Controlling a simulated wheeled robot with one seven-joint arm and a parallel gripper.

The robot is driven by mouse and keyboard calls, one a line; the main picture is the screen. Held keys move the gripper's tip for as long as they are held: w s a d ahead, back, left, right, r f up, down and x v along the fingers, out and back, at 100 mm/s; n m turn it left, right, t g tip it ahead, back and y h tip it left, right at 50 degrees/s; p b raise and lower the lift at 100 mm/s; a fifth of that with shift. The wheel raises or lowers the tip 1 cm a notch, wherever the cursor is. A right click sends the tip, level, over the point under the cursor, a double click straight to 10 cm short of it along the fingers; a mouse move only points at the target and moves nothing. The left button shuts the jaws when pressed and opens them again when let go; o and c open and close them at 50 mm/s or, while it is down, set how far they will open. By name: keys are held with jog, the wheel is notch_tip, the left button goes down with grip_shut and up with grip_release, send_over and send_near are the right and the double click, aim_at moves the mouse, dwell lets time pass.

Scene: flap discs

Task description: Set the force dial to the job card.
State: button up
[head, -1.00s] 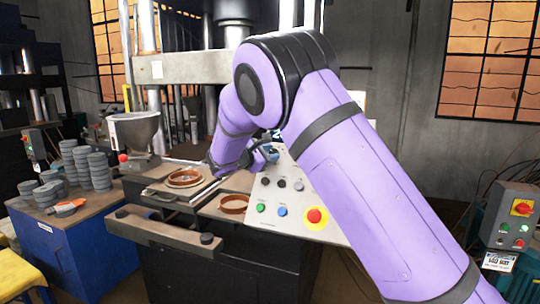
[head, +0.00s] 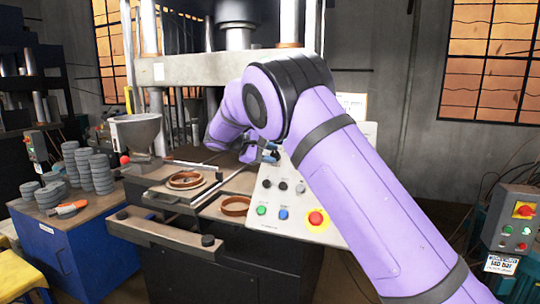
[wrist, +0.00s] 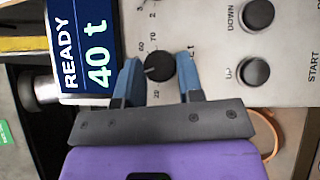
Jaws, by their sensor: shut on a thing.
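The force dial (wrist: 160,67) is a black round knob on the pale control panel (wrist: 205,85), with numbers printed around it. In the wrist view my gripper (wrist: 158,69) has its blue fingers on either side of the knob, shut on it. The display (wrist: 85,45) beside the dial reads "READY" and "40 t". In the head view my gripper (head: 270,153) is at the upper part of the panel, and my arm hides part of the panel. A white sheet (head: 352,105), perhaps the job card, shows partly behind my arm; its writing is unreadable.
The panel also carries black UP and DOWN knobs (wrist: 256,72), green and blue buttons and a red stop button (head: 316,218). Brown rings (head: 235,206) lie on the press table to the left. A blue cabinet (head: 70,250) with grey disc stacks stands further left.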

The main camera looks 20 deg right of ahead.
dwell(0.5)
jog(key=o, duration=0.6)
jog(key=shift+a+r, duration=0.1)
jog(key=shift+a, duration=0.05)
jog(key=v, duration=1)
jog(key=shift+a+r, duration=0.15)
jog(key=shift+a, duration=0.05)
